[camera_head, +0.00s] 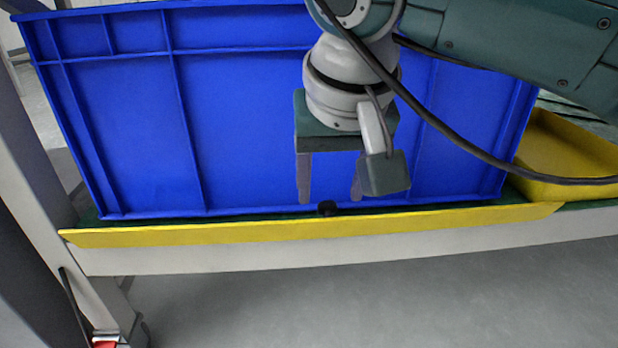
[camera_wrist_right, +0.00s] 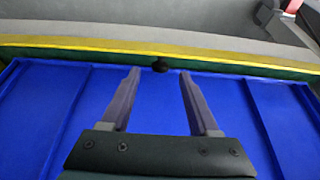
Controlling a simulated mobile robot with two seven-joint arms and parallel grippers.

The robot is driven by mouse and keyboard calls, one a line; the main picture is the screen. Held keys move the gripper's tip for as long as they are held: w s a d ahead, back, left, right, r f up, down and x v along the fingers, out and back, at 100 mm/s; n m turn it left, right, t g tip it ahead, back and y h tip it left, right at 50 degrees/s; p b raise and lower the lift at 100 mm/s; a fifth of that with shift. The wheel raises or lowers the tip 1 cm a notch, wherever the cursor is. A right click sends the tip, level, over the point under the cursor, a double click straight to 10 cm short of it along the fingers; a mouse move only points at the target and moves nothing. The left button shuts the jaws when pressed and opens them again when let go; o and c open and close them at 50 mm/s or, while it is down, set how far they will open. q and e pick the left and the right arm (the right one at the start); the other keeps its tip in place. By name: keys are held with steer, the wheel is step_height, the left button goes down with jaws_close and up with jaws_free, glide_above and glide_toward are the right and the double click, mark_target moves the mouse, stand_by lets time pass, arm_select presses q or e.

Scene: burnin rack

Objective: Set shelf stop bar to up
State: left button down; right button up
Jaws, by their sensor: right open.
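The shelf stop bar (camera_head: 220,235) is a long yellow strip along the front edge of the shelf, lying low in front of the blue crate (camera_head: 240,120). My right gripper (camera_head: 330,198) is open and empty, pointing down in front of the crate, just above the knob. My left gripper is not in view.
The blue crate fills most of the shelf behind the bar. A yellow tray (camera_head: 570,160) stands at the right on the shelf. A pale rack post (camera_head: 50,190) rises at the left. The grey floor (camera_head: 380,300) in front of the shelf is clear.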

mark_target(328, 203)
steer(key=b+x, duration=0.1)
steer(key=x, duration=0.1)
steer(key=shift+f, duration=0.4)
steer(key=shift+w+f+b, duration=0.15)
steer(key=shift+w+b, duration=0.05)
steer(key=shift+b, duration=0.25)
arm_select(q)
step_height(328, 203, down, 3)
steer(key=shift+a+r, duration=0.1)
arm_select(e)
steer(key=c, duration=0.8)
jaws_close()
